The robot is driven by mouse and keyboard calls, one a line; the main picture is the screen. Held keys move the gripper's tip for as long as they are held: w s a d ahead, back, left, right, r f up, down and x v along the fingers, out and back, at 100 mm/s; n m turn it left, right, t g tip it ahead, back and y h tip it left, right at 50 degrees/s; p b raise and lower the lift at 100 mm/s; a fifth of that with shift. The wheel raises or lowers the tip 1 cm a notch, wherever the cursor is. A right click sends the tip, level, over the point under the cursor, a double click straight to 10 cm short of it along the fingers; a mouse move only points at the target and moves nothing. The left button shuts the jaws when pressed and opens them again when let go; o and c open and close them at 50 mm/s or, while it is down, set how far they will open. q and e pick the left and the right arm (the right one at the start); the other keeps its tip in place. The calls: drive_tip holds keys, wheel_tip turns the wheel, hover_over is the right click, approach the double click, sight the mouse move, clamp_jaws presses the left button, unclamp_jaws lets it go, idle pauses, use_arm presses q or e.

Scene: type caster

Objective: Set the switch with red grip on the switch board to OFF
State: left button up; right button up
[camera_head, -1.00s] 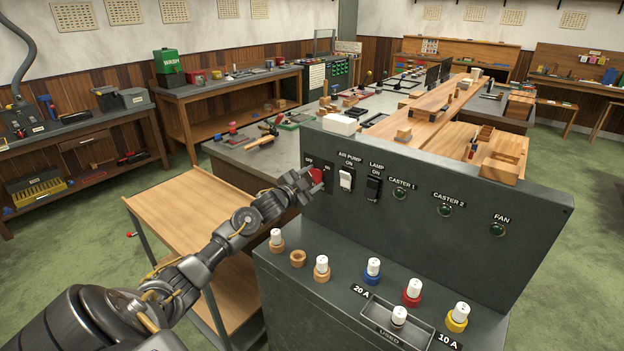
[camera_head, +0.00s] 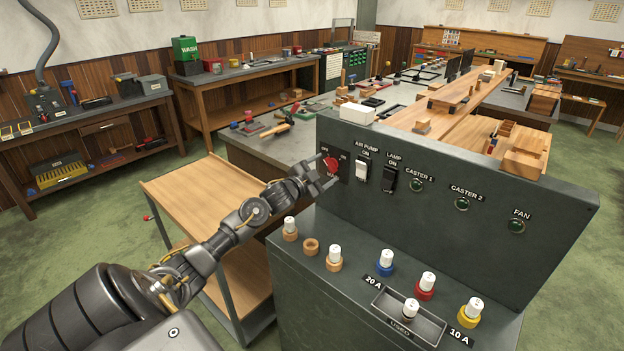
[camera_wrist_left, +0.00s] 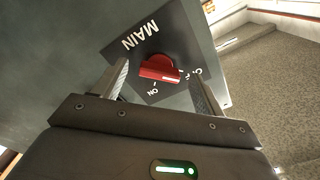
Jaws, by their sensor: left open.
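The switch with the red grip (camera_head: 331,165) sits at the left end of the upright switch board (camera_head: 450,225). In the left wrist view the red grip (camera_wrist_left: 159,68) is on a dark plate marked MAIN, with ON and OFF labels partly covered by my finger. My left gripper (camera_head: 324,176) is open, close in front of the switch. In the wrist view its two fingers (camera_wrist_left: 160,88) stand on either side of the grip, apart from it as far as I can see. The right gripper is not in view.
White AIR PUMP (camera_head: 361,171) and black LAMP (camera_head: 389,179) switches are right of the red one. Green lamps follow further right. Several capped fuses and a USED tray (camera_head: 408,318) are on the lower ledge. A wooden cart (camera_head: 205,195) stands left of the board.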

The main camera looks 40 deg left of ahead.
use_arm(q)
drive_tip(key=s+b, duration=0.2)
drive_tip(key=s, duration=0.7)
idle(0.4)
